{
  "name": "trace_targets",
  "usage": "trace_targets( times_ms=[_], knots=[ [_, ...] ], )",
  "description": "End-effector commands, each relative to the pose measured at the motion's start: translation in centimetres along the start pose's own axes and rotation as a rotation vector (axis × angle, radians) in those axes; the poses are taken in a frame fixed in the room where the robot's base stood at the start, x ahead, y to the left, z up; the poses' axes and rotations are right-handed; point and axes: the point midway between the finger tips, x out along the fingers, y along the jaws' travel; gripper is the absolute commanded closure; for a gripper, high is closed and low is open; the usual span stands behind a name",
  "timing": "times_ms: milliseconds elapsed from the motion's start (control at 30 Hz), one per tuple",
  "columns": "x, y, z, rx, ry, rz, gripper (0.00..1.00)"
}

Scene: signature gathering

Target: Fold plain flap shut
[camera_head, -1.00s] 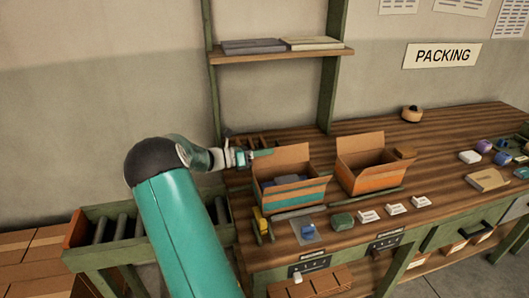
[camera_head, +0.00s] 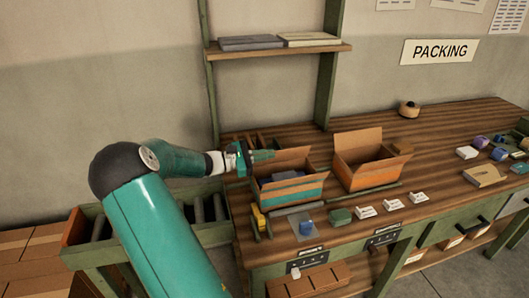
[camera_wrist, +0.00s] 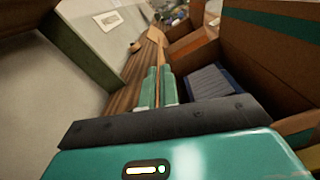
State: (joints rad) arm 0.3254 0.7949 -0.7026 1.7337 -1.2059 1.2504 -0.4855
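An open cardboard box with a teal stripe (camera_head: 291,190) stands on the bench, with blue and dark items inside. Its plain brown rear flap (camera_head: 288,158) stands raised. My gripper (camera_head: 263,155) is at the left end of that flap. In the wrist view its two green fingers (camera_wrist: 157,88) are close together. A thin brown strip shows between them; I cannot tell whether it is the flap gripped edge-on or something behind. The box interior with a blue-grey ribbed item (camera_wrist: 212,84) lies right of the fingers.
A second open box with an orange stripe (camera_head: 370,172) stands close to the right. A green block (camera_head: 340,216), white cards (camera_head: 392,205) and a yellow item (camera_head: 258,217) lie in front. A shelf post (camera_head: 326,90) rises behind the boxes.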

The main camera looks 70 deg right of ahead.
Motion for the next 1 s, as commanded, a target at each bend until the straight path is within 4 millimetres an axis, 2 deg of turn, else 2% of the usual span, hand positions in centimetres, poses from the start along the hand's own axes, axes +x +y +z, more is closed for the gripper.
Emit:
trace_targets(
  times_ms=[400, 867, 900, 1000],
  knots=[
    [0.01, -0.91, -0.07, 0.167, 0.0, 0.001, 1.0],
    [0.02, -0.99, -0.1, 0.179, 0.0, 0.0, 1.0],
    [0.01, -0.99, -0.1, 0.178, 0.0, 0.0, 0.91],
    [0.01, -0.99, -0.1, 0.178, 0.0, 0.0, 0.75]
  ],
)
